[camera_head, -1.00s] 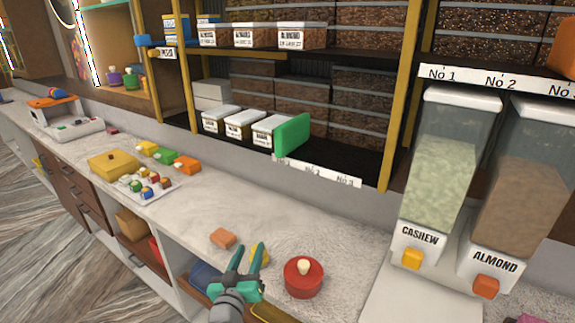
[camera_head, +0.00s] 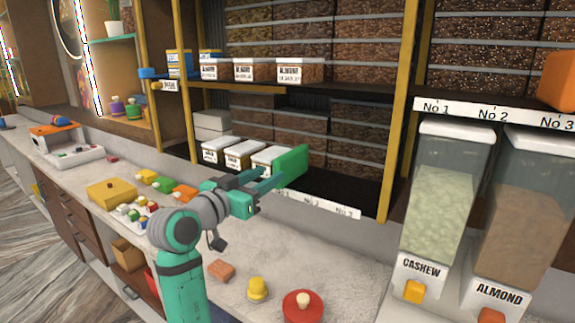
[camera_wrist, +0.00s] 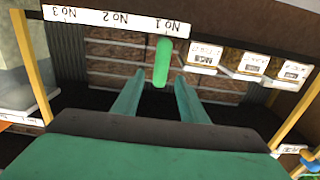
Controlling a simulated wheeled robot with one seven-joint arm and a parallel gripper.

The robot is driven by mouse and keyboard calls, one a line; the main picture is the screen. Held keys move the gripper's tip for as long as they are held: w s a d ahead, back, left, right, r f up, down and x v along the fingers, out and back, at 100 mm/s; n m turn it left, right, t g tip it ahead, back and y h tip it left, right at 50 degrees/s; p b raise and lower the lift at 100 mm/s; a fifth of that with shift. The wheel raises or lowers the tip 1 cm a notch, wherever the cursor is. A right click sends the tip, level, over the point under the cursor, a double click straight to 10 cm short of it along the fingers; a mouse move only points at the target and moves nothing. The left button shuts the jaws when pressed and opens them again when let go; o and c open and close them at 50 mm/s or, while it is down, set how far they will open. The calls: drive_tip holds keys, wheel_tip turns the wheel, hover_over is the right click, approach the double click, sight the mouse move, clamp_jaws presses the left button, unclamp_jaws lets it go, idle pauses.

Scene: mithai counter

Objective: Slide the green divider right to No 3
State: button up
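The green divider (camera_head: 291,167) stands upright on the lower shelf, just right of the white-lidded boxes, near the No 1 end of the label strip (camera_head: 330,205). In the wrist view, which is upside down, the divider (camera_wrist: 161,62) shows edge-on below the No 1 mark on the strip (camera_wrist: 85,17). My gripper (camera_head: 270,178) reaches toward the divider from the front. In the wrist view my gripper (camera_wrist: 159,80) is open, with one finger on each side of the divider and visible gaps between. No contact is visible.
White-lidded boxes (camera_head: 243,152) stand left of the divider. The shelf to its right is clear up to a yellow post (camera_head: 397,160). An upper shelf with almond boxes (camera_head: 254,70) is above. A red lidded pot (camera_head: 303,305) sits on the counter.

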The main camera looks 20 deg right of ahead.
sight(287, 164)
drive_tip(key=x, duration=0.9)
drive_tip(key=shift+w, duration=0.4)
drive_tip(key=shift+s+d+f, duration=0.1)
drive_tip(key=shift+d, duration=0.55)
drive_tip(key=shift+a, duration=0.25)
clamp_jaws()
